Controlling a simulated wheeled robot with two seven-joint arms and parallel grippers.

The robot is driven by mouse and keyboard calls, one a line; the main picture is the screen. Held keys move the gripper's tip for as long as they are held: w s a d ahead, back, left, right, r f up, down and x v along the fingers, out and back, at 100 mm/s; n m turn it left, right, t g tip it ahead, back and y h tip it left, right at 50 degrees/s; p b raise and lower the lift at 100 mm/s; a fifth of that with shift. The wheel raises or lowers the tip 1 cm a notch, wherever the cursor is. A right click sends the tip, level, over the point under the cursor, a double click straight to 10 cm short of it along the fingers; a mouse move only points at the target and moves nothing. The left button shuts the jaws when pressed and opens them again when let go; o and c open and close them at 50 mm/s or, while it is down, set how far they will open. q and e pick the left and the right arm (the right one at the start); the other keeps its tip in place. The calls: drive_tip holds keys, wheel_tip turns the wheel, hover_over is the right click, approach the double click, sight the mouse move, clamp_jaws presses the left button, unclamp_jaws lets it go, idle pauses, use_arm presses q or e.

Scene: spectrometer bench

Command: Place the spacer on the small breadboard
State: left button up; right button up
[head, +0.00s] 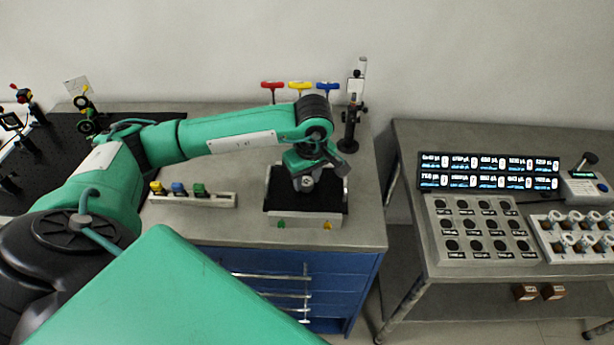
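The small breadboard (277,203) appears to be the black board with a pale front edge on the blue-drawer bench. A green and a yellow knob show on that front edge. My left gripper (306,184) points down over the middle of this board. Its fingers are small and partly hidden by the wrist, so I cannot tell whether they are open or shut, or whether they touch the board. I cannot make out the spacer; it may be hidden at the gripper. My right gripper is not in view.
A pale rack (215,200) with yellow, blue and green pieces stands left of the board. Red, yellow and blue hex-key handles (301,86) and a dark post (350,130) stand behind. A large black breadboard (50,150) is far left. A grey cart (405,160) stands right, across a gap.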

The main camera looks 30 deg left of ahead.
sight(310, 185)
use_arm(q)
drive_tip(key=shift+o, duration=1.1)
drive_tip(key=shift+r, duration=0.4)
wheel_tip(310, 185, up, 11)
drive_tip(key=d+b, duration=0.1)
drive_tip(key=b, duration=0.2)
drive_tip(key=shift+s+d+r, duration=0.15)
drive_tip(key=shift+s+r, duration=0.05)
drive_tip(key=shift+s, duration=0.05)
